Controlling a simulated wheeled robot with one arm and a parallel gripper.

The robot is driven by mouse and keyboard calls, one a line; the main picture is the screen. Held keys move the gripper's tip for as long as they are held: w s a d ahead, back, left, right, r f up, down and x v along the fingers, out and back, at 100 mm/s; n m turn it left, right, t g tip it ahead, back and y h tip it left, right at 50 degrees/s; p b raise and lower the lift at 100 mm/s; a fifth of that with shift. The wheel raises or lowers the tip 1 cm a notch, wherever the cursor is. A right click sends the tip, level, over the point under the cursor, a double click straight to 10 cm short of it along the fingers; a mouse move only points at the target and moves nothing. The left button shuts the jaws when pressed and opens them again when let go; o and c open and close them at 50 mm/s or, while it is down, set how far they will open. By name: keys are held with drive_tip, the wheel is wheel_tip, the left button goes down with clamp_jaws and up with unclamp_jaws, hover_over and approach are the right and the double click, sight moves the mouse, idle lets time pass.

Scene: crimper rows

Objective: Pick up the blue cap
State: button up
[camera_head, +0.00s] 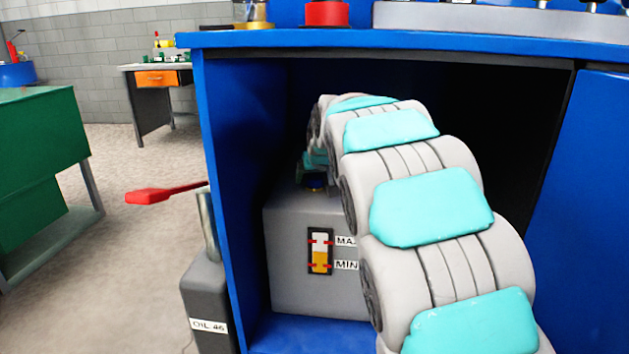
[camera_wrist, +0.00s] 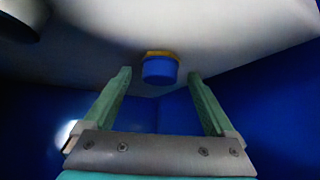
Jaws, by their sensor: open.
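The blue cap (camera_wrist: 160,71) sits on a yellow-orange ring against the grey tank's surface in the wrist view. My gripper (camera_wrist: 159,78) has two green fingers spread apart, with the cap showing in the gap between their tips. The fingers do not appear to touch it; whether the cap is level with the tips or a little beyond, I cannot tell. In the head view the grey tank (camera_head: 290,245) stands inside the blue cabinet. The cap there is small and mostly hidden by my gripper and arm at the tank's top.
The blue cabinet's left wall (camera_head: 222,150) and its top edge (camera_head: 400,41) closely frame my arm. A dark oil can (camera_head: 205,300) with a red-handled item (camera_head: 165,192) stands outside at left. A green table (camera_head: 40,170) is farther left.

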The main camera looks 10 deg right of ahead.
drive_tip(key=c, duration=1.4)
drive_tip(key=shift+r, duration=0.15)
